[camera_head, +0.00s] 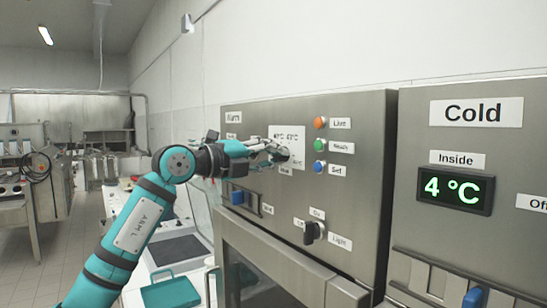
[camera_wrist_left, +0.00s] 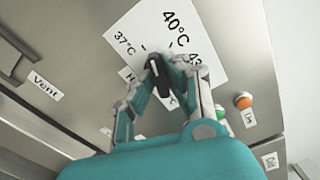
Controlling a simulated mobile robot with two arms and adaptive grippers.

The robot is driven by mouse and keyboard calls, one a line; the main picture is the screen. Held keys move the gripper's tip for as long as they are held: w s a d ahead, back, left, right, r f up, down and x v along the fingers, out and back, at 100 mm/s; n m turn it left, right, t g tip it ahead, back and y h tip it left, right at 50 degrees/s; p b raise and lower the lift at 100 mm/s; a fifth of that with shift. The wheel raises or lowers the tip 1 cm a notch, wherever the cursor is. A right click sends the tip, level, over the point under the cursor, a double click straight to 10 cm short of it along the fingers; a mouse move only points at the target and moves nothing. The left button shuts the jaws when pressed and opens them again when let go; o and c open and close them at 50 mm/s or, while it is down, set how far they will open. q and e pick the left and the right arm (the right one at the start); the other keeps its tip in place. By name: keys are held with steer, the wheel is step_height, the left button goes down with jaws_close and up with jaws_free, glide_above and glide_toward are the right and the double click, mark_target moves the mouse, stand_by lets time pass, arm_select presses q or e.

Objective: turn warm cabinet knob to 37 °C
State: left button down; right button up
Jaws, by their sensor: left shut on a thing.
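The warm cabinet (camera_head: 355,130) stands in the middle of the head view, with a white temperature dial (camera_head: 287,133) on its front. My left gripper (camera_head: 277,152) reaches in from the left and is shut on the black knob (camera_head: 284,156) at the dial. In the left wrist view the fingertips of my left gripper (camera_wrist_left: 163,66) press on both sides of the knob (camera_wrist_left: 159,78). The dial (camera_wrist_left: 190,30) shows 37°C, 40°C and part of a higher mark. The knob's upper end lies near the 37 and 40 marks; I cannot tell its exact setting. My right gripper is out of view.
Orange, green and blue buttons (camera_head: 319,146) sit right of the dial. The cold cabinet (camera_head: 470,145) reads 4 °C at the right.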

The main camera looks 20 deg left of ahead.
arm_select(q)
steer(key=shift+r+n, duration=0.1)
steer(key=shift+n, duration=1.6)
steer(key=c, duration=1.4)
jaws_free()
steer(key=shift+a, duration=0.1)
steer(key=shift+o, duration=0.2)
steer(key=v, duration=1.2)
